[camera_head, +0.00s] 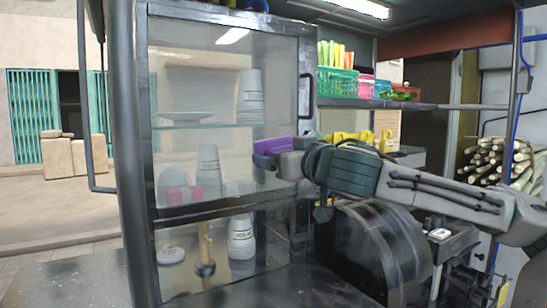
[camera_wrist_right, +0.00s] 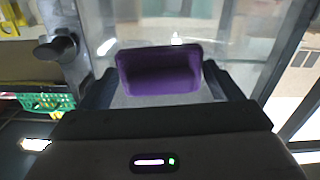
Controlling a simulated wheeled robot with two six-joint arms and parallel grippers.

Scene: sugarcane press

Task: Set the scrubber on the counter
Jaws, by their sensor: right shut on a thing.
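My right gripper (camera_head: 284,153) reaches in from the right, in front of the cabinet glass. It is shut on a purple block-like thing, which I take to be the scrubber (camera_head: 270,146). In the right wrist view the purple scrubber (camera_wrist_right: 160,75) sits between the two dark fingers (camera_wrist_right: 158,90), with a hollow-looking face showing. It is held in the air, well above the dark speckled counter (camera_head: 70,280). Whether it touches the glass is unclear. My left gripper is not in view.
A glass-fronted cabinet (camera_head: 139,150) stands on the counter, with stacked cups (camera_head: 208,170) inside. A dark rounded press machine (camera_head: 375,250) is below my right arm. A shelf holds a green basket (camera_head: 337,82). The counter's front left part is clear.

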